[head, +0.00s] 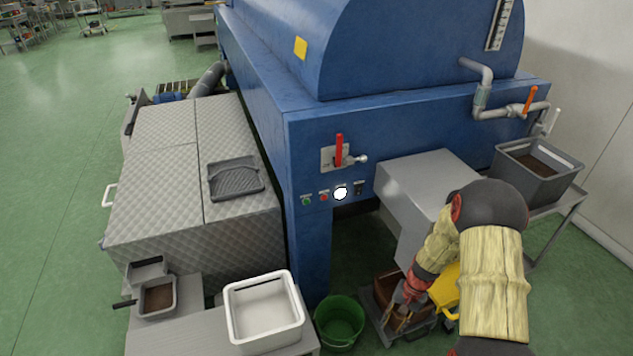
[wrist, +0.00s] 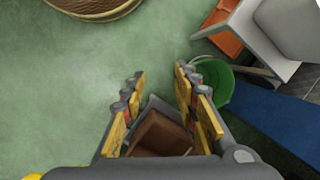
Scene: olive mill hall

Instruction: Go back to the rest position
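My gripper (head: 400,318) hangs low in front of the blue machine, at the lower right of the head view, with my arm reaching down from the right. In the wrist view its two fingers (wrist: 160,82) stand apart, with nothing held between the tips. A brown box (wrist: 163,134) on a grey tray or cart shows beyond and between the fingers. In the head view the brown box (head: 386,288) is partly hidden behind my gripper. I cannot tell whether the gripper touches it.
A green bucket (head: 339,322) stands just left of my gripper. A white tub (head: 263,310) is on a bench farther left. A grey chute (head: 424,187) juts from the blue machine (head: 300,150) above. A grey bin (head: 538,170) stands right. Open floor (wrist: 60,100) shows in the wrist view.

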